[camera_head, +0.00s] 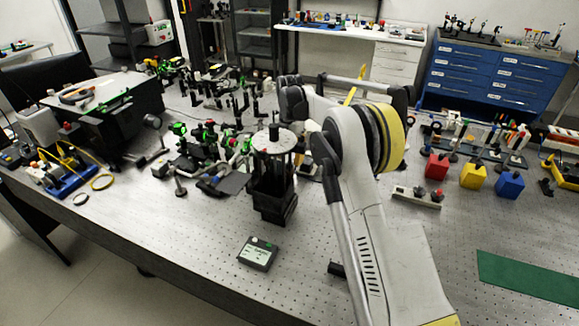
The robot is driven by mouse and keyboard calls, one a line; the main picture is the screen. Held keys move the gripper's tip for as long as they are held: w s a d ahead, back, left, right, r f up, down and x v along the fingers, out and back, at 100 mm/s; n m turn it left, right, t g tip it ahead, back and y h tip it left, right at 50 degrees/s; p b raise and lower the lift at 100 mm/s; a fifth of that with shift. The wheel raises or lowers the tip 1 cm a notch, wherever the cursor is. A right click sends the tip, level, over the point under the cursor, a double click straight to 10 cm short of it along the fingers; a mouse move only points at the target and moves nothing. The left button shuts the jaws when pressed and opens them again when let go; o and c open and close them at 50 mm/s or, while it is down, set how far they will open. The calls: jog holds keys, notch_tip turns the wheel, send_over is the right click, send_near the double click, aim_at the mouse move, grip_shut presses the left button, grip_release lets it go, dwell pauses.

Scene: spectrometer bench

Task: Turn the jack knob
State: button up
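A black jack-like stand (272,198) stands upright on the perforated metal bench, left of my arm. A round light grey plate (262,144) with small holes is on top of it, with a short dark post on the plate. I cannot make out a knob on the stand for certain. My arm rises from the lower right, and its white and yellow links bend close to the right side of the stand. My gripper's fingers cannot be made out; my own arm links may hide them.
A small dark box with a lit display (258,253) lies in front of the stand. Optics with green parts crowd the bench behind and left. Red (437,166), yellow (473,176) and blue (509,185) blocks stand at right, near a green mat (530,277). The front left bench is mostly clear.

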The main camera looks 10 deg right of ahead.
jog(key=shift+f, duration=1.5)
grip_shut()
